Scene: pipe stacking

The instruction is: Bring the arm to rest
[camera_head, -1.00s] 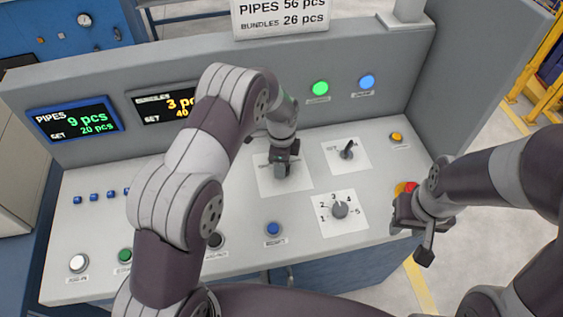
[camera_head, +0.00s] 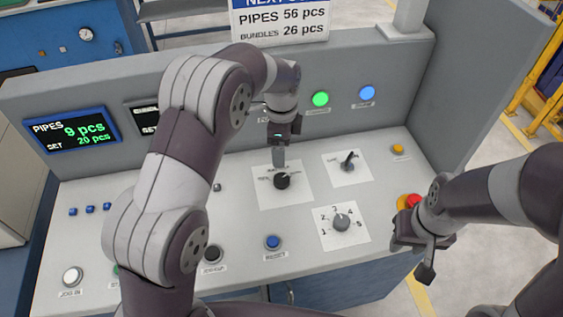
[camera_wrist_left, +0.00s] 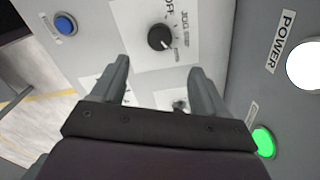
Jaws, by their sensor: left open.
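My left gripper (camera_head: 279,158) hangs above the control desk, pointing down over a black selector knob (camera_head: 282,181). In the left wrist view its two fingers (camera_wrist_left: 159,82) are apart with nothing between them. The knob (camera_wrist_left: 160,37) shows beyond the fingertips on a white plate marked OFF and JOG, clear of both fingers. My right gripper (camera_head: 413,254) is at the desk's right front edge, beside a red button (camera_head: 413,201). Its finger gap cannot be made out.
The desk also carries a numbered dial (camera_head: 341,222), a small lever switch (camera_head: 349,160), a blue button (camera_head: 272,242) and an orange button (camera_head: 397,149). Green (camera_head: 320,99) and blue (camera_head: 367,93) lights sit on the back panel. My left arm hides part of the panel and desk.

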